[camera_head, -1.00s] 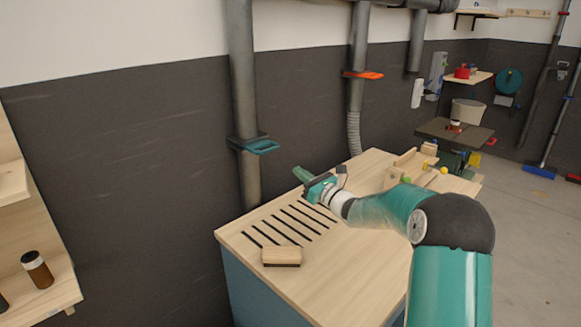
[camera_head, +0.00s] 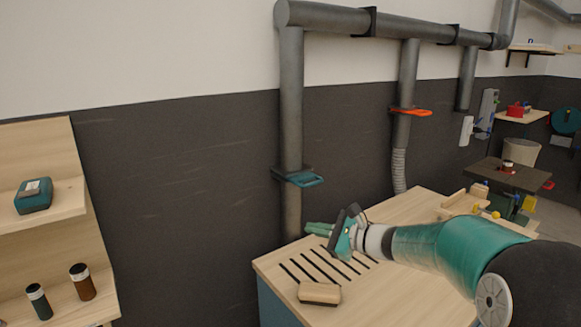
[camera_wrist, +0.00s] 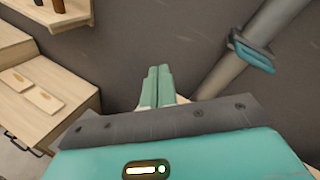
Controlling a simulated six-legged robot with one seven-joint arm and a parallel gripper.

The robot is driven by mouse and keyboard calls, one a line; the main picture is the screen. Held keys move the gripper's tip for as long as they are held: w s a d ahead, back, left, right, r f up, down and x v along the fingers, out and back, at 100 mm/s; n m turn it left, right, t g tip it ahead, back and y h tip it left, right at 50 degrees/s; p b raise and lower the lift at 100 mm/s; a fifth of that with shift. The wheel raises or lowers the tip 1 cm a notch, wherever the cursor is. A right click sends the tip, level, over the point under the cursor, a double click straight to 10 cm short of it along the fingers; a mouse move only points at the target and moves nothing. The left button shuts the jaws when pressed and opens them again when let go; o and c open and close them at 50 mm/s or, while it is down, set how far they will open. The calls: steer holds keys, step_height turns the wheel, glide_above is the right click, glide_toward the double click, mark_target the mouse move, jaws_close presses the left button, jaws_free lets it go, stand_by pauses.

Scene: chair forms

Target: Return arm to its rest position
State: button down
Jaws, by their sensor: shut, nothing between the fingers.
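My gripper (camera_head: 320,229) is at the end of my teal and grey arm, which reaches in from the right in the head view. It is over the back left part of the wooden workbench (camera_head: 385,292), near the slotted area. Its two green fingers also show in the wrist view (camera_wrist: 157,86), side by side and closed together with nothing held. In the wrist view they point toward the dark wall. Part of the bench is hidden behind my arm.
A wooden block (camera_head: 319,293) lies on the bench by the slots. A grey pipe (camera_head: 291,120) with a teal handle (camera_head: 300,178) rises behind the gripper. Wooden shelves (camera_head: 60,206) stand at left, holding a teal device (camera_head: 33,196) and two jars.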

steer(key=s+a+n+g+h, duration=0.25)
steer(key=s+n, duration=0.25)
steer(key=s, duration=0.4)
steer(key=s+a+n+g+h, duration=0.1)
steer(key=s+n+g+h, duration=0.15)
steer(key=s+n, duration=0.45)
steer(key=s+d+f+n+h, duration=0.1)
steer(key=s+d+n+h, duration=0.2)
steer(key=s, duration=0.6)
steer(key=s+d+f+n+t+h, duration=0.1)
steer(key=s+d+n+h, duration=0.3)
steer(key=s+d, duration=0.3)
steer(key=s+h, duration=0.1)
steer(key=s, duration=0.1)
steer(key=shift+s+d+f, duration=0.15)
steer(key=shift+s+d, duration=0.2)
steer(key=shift+d, duration=0.05)
steer(key=shift+d, duration=0.15)
